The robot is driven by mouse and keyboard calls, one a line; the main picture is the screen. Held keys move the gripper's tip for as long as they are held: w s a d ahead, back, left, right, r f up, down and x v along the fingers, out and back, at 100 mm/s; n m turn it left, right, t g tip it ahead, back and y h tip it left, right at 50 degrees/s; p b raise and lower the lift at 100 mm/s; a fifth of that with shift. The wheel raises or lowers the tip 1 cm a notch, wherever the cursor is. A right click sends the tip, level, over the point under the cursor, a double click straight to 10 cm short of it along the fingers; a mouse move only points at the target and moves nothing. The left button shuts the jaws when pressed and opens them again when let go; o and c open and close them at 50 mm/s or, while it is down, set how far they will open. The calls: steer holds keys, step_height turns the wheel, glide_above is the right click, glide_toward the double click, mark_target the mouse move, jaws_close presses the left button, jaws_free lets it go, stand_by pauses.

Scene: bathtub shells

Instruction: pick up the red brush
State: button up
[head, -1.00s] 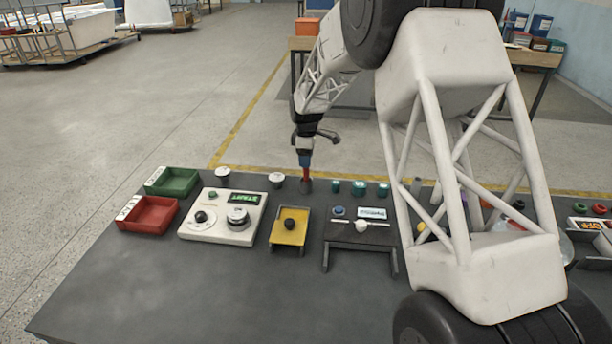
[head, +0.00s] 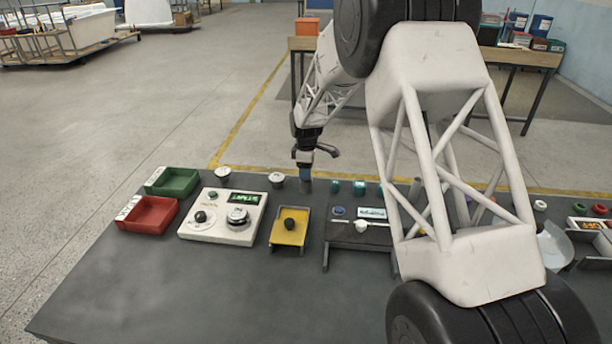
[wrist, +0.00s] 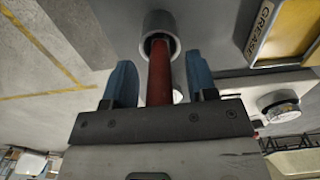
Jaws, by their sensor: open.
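The red brush (wrist: 160,75) stands with its lower end in a small round grey holder (wrist: 158,30) in the wrist view. My gripper (wrist: 160,80) is open, with one blue finger on each side of the red handle and a visible gap to each. In the head view my gripper (head: 305,174) is low at the far edge of the table, right over the grey holder (head: 306,187). The brush is hidden behind the fingers there.
On the dark table (head: 200,290) are a red tray (head: 150,214), a green tray (head: 172,181), a white control panel (head: 222,215) and a yellow tray (head: 290,228). Several teal-capped jars (head: 359,188) stand right of the holder. The front left of the table is clear.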

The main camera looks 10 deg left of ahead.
stand_by(0.4)
jaws_close()
steer(key=shift+r, duration=0.1)
steer(key=shift+r, duration=4.9)
